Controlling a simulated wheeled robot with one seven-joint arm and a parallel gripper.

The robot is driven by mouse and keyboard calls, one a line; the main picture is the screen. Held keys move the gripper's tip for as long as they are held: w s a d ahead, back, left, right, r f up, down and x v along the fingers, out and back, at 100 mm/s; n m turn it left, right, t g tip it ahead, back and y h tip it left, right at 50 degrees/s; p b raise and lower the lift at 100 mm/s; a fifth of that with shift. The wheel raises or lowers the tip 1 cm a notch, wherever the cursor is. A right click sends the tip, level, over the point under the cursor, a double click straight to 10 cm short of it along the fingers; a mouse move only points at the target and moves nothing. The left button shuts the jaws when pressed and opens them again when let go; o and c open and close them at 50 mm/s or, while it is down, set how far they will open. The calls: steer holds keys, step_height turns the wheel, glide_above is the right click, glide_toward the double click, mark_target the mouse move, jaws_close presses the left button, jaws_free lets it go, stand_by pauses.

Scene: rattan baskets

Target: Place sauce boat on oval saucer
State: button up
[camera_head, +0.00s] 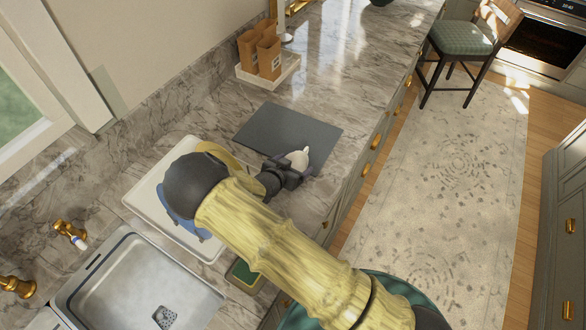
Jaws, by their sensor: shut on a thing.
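The white sauce boat (299,157) is small in view, at the tip of my dark gripper (290,169). My gripper is shut on it, at the near right part of a dark grey mat (283,127). The fingers and wrist cover part of the sauce boat, and I cannot tell whether it touches the mat or is held above it. I cannot make out an oval saucer; my arm covers part of the counter.
A white tray (143,196) lies left of my arm, with a blue thing (207,233) partly hidden. The sink (140,280) is at lower left. Brown boxes (268,55) stand on a white tray (288,72) behind the mat.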

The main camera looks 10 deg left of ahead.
step_height(320, 180, up, 10)
steer(key=b, duration=0.2)
stand_by(0.3)
stand_by(0.4)
